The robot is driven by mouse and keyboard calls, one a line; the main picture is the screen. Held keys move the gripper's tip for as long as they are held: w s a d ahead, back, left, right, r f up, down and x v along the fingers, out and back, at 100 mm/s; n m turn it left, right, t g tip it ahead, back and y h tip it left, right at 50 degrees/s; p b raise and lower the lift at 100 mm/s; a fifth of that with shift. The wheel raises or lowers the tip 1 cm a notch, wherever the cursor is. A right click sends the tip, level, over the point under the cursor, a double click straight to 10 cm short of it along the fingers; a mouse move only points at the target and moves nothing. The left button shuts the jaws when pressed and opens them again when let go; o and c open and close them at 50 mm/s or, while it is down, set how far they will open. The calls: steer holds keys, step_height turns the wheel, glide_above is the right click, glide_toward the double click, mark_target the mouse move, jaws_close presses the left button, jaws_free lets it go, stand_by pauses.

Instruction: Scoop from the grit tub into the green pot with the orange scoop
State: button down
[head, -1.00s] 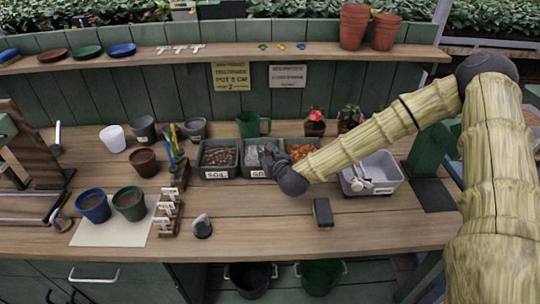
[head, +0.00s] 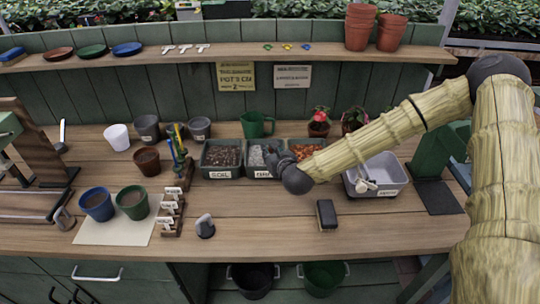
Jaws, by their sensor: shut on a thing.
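The grit tub (head: 255,161) is a dark tub of pale grey grit in the middle of the bench, between the soil tub and a tub of orange-brown material. The green pot (head: 132,203) stands upright on a pale sheet at the front left, with brownish content showing inside. My gripper (head: 272,156) is at the right side of the grit tub, over its edge, and shut. The orange scoop in its grasp cannot be made out, hidden by my wrist and the gripper. The gripper's height over the grit is hard to tell.
The soil tub (head: 221,158) adjoins the grit tub on the left. A rack of white labels (head: 171,213) and a holder with upright tools (head: 180,160) stand between tubs and green pot. A blue pot (head: 97,204) is beside the green pot. The front middle bench is mostly clear.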

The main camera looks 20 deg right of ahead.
steer(key=shift+t, duration=0.7)
steer(key=shift+s+r+b, duration=0.15)
steer(key=shift+r, duration=1.3)
steer(key=shift+s+r+b, duration=0.2)
steer(key=shift+r, duration=1.3)
steer(key=shift+s+r+b, duration=0.15)
steer(key=shift+r, duration=1.3)
